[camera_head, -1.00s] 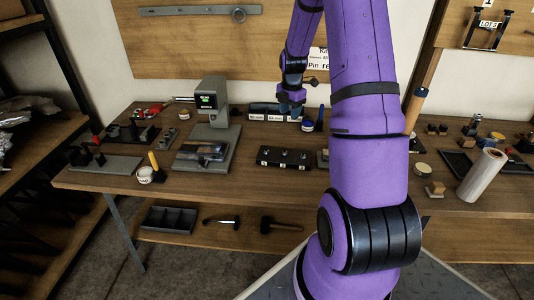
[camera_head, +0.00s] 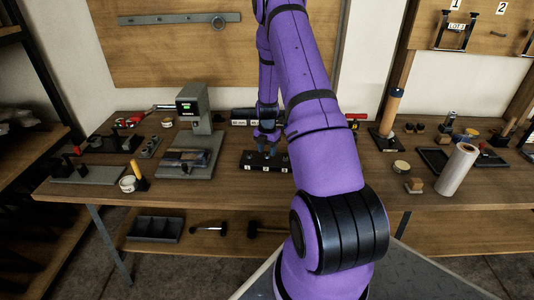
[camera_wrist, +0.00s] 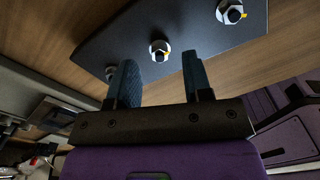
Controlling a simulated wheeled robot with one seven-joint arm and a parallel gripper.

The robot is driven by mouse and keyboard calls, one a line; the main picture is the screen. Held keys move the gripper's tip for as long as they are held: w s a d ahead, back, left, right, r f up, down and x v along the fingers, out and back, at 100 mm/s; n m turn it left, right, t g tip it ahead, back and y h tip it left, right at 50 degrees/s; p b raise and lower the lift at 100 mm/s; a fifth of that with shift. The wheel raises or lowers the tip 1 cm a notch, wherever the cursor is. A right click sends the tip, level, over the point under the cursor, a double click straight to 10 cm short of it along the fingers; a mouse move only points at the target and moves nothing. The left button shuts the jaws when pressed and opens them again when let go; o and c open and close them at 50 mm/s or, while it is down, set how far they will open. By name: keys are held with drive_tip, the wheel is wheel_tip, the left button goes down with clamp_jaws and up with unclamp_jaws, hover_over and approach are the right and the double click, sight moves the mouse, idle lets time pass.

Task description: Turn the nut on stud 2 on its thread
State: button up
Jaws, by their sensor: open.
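A long black block (camera_head: 252,168) on the bench carries three studs in a row, with small white labels on its front. It also shows in the wrist view (camera_wrist: 190,40). There the middle stud's nut (camera_wrist: 160,51), silver with a yellow mark, appears between my two fingers. A second nut (camera_wrist: 231,13) with a yellow mark is at upper right, and a third (camera_wrist: 110,73) is partly hidden by my left finger. My gripper (camera_wrist: 160,60) is open and empty, its fingers pointing toward the block. In the head view my gripper (camera_head: 267,138) is just over the block; contact cannot be told.
Black boxes (camera_head: 243,115) sit behind. A white roll (camera_head: 458,170) and small parts are at right. A yellow-handled tool (camera_head: 137,173) and white tub (camera_head: 128,184) lie at left. Bare bench lies in front.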

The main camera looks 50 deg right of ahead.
drive_tip(key=shift+f, duration=1)
clamp_jaws()
drive_tip(key=shift+m, duration=0.4)
